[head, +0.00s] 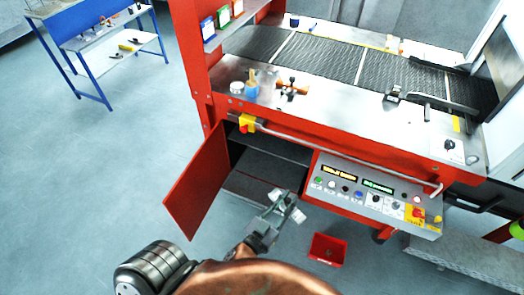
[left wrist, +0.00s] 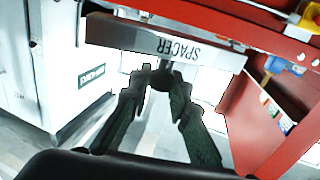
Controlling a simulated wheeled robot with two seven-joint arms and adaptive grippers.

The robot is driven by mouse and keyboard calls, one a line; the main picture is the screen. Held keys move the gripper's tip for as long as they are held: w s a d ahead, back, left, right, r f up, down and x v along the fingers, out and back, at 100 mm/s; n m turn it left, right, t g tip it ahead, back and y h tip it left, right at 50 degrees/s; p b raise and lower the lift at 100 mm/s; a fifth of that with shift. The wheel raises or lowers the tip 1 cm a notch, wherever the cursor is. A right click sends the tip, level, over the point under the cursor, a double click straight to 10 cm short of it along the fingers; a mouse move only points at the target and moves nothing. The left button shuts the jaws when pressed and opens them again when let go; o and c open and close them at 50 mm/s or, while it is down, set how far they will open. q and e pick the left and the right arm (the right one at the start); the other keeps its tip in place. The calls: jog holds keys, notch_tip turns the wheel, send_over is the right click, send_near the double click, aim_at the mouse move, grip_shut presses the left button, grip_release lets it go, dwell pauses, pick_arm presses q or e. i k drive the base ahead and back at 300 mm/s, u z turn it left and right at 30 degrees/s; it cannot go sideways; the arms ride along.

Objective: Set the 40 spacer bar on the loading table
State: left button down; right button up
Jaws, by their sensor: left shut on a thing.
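The spacer bar (left wrist: 165,42) is a grey metal bar lettered SPACER, upside down in the left wrist view; no number is readable. My left gripper (left wrist: 162,78) is shut on a dark grip below the lettering. In the head view my left gripper (head: 277,208) is in front of the open cabinet, and the small bar (head: 291,205) shows at its fingertips, largely hidden. The silver table top (head: 340,107) along the front of the red machine is above and beyond the gripper. My right gripper is not in view.
The red cabinet door (head: 198,180) stands open left of the gripper. A control panel (head: 375,194) is to the right, with a red bin (head: 327,249) on the floor. A jar (head: 236,88), bottle (head: 252,88) and orange-brown tool (head: 292,88) stand on the top's left; its middle is clear.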

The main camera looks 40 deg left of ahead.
aim_at(273, 142)
jog(key=i, duration=1.2)
jog(key=u, duration=0.25)
